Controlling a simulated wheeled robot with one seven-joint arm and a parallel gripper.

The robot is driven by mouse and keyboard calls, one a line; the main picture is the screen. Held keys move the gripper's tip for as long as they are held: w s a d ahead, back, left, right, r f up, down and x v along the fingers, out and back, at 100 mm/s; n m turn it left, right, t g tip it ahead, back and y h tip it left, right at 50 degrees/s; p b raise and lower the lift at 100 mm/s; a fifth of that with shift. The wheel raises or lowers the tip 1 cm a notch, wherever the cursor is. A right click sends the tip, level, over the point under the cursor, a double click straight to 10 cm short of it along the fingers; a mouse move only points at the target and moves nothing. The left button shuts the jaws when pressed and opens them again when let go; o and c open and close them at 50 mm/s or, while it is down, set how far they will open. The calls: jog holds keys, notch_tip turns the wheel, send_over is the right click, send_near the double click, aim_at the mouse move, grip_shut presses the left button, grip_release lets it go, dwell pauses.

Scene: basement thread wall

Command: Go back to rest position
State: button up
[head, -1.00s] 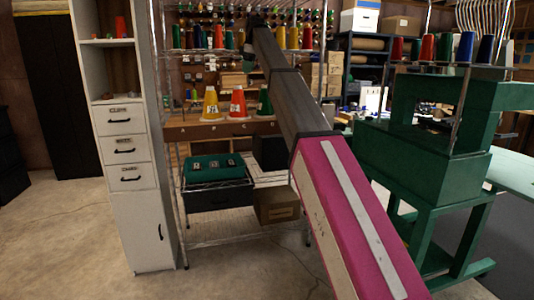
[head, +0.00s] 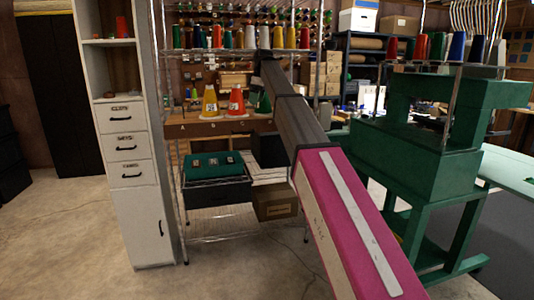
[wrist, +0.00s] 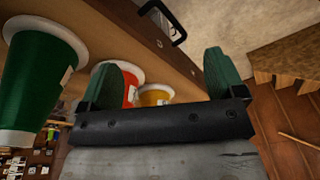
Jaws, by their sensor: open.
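My gripper (wrist: 163,80) shows in the wrist view with its two green fingers spread apart and nothing between them. In the head view my arm reaches up and away toward the thread rack, and its far end hides the fingers. In the head view the yellow cone (head: 209,102), red cone (head: 236,103) and green cone (head: 263,102) stand on the wooden shelf (head: 205,129), the green one partly behind my arm.
A white drawer cabinet (head: 138,210) stands at the left. A dark bin with green contents (head: 215,190) and a cardboard box (head: 275,205) sit on the lower rack. A green machine (head: 400,155) stands close on the right. The floor at front left is clear.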

jog(key=s+d+f+m, duration=0.3)
jog(key=s+d+f, duration=0.15)
jog(key=f, duration=0.75)
jog(key=s+d+f+m, duration=0.2)
jog(key=s+d+f, duration=0.25)
jog(key=f, duration=0.75)
jog(key=s+d+f+m, duration=0.3)
jog(key=s+d+f, duration=0.15)
jog(key=f, duration=0.75)
jog(key=s+d+f+m+h, duration=0.1)
jog(key=s+d+f+m, duration=0.2)
jog(key=s+f, duration=0.7)
jog(key=s+d+f+m+h, duration=0.1)
jog(key=s+d+f+m, duration=0.3)
jog(key=s+d+f, duration=0.3)
jog(key=s+f, duration=0.3)
jog(key=s, duration=0.4)
jog(key=shift+s+f, duration=0.3)
jog(key=shift+s, duration=0.05)
